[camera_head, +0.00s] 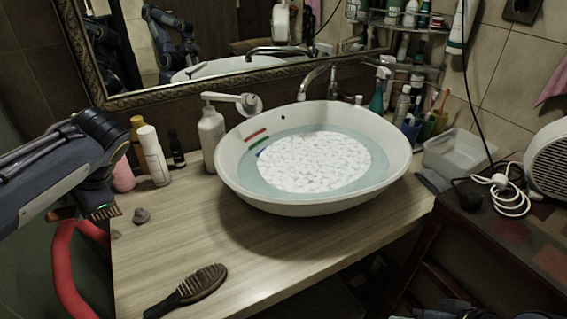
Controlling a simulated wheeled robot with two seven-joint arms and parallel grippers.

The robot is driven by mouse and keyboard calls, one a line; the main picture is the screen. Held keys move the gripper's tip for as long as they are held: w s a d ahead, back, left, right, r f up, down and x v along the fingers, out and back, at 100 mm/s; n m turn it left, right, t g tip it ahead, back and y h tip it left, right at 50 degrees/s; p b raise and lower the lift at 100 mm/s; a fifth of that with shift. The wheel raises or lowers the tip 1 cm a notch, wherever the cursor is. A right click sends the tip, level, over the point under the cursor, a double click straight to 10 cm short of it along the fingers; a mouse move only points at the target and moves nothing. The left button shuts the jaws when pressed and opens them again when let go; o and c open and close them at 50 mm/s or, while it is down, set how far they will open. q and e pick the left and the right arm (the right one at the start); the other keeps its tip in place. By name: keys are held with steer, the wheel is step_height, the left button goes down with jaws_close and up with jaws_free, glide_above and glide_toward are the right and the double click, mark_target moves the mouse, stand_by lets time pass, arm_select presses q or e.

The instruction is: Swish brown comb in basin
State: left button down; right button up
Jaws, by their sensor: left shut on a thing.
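My left gripper (98,212) comes in from the left and hangs beside the counter's left edge. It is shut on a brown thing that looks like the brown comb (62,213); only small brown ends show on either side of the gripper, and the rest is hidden. The white basin (300,208) stands on the counter to the right, apart from the gripper. It holds water with a patch of white foam (315,162). My right gripper cannot be made out; only dark parts of my own show at the bottom right.
A brown hairbrush (205,284) lies at the counter's front left. A small grey stone-like lump (141,215), a white bottle (154,156) and a pump dispenser (211,140) stand left of the basin. The faucet (316,80) is behind it. The front counter is mostly clear.

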steer(key=shift+r, duration=0.25)
stand_by(0.4)
steer(key=shift+r+p, duration=0.1)
steer(key=shift+p, duration=0.2)
stand_by(0.4)
steer(key=shift+r, duration=0.25)
stand_by(0.4)
steer(key=shift+r+p, duration=0.1)
steer(key=shift+p, duration=0.25)
stand_by(0.3)
steer(key=shift+r, duration=0.2)
